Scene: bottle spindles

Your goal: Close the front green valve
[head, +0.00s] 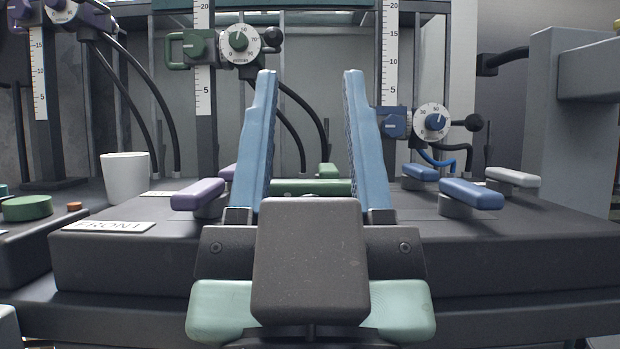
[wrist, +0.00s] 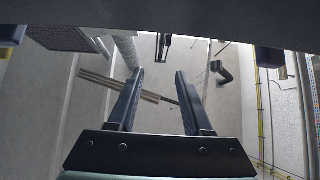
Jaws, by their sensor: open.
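The front green valve (head: 311,187) is a green bar handle on the dark bench block, seen in the head view between my gripper's fingers. It looks turned crosswise; its ends and base are hidden by my gripper. My gripper (head: 310,75) is open and empty, with its two blue fingers pointing up in the picture. It is nearer the camera than the valve, and I see no contact. A second green handle (head: 327,170) shows behind the front one.
A front purple handle (head: 198,194) is on the left and a front blue handle (head: 472,194) on the right. A white handle (head: 512,177) is farther right. A white cup (head: 126,177) and a "FRONT" label (head: 108,226) are at left. Upright scales with dials stand behind.

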